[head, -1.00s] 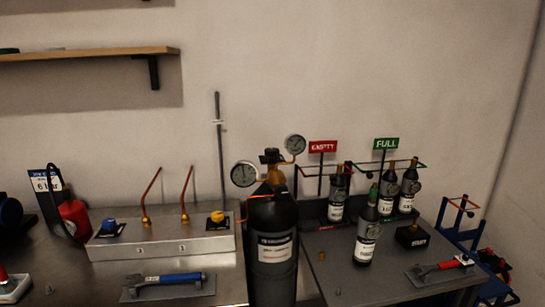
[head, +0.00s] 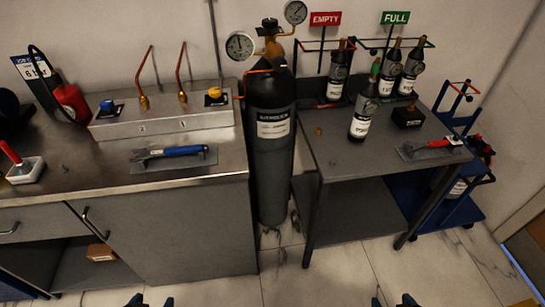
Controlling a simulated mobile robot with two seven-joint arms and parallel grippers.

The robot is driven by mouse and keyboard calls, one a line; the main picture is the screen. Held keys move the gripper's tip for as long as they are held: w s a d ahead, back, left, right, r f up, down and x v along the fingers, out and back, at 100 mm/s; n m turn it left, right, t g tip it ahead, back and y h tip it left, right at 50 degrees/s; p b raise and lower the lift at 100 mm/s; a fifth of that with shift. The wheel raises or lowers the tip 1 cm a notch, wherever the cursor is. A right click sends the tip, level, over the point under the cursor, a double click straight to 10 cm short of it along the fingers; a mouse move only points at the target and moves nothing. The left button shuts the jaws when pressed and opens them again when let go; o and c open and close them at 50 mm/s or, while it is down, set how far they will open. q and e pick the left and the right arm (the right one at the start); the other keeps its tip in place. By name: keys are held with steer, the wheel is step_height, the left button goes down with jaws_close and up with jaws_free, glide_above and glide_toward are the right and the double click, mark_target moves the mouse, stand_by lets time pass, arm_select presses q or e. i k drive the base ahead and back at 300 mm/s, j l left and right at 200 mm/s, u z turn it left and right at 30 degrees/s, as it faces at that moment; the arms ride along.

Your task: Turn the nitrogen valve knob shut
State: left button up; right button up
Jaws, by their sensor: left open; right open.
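A tall black gas cylinder (head: 271,165) with a white label stands upright between the steel bench and the dark table in the head view. The label text is too blurred to read surely. A dark valve knob (head: 269,22) sits on top of its brass valve. Two round gauges flank the valve, the left gauge (head: 240,46) and the right gauge (head: 295,13). Only the fingertips of my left gripper (head: 152,302) and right gripper (head: 393,302) show at the bottom edge. Both are open, empty, and far from the knob.
The bench holds a metal box with a blue knob (head: 108,106) and a yellow knob (head: 214,94), and a blue-handled tool (head: 172,152). The dark table (head: 345,165) holds several bottles and a red-handled tool (head: 432,145). A blue cart (head: 460,205) stands right. Floor in front is clear.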

mark_target(269, 23)
steer(key=i+l+z, duration=0.5)
steer(key=z, duration=0.2)
steer(key=i+l+z, duration=0.15)
steer(key=i+z, duration=0.15)
steer(key=i, duration=0.05)
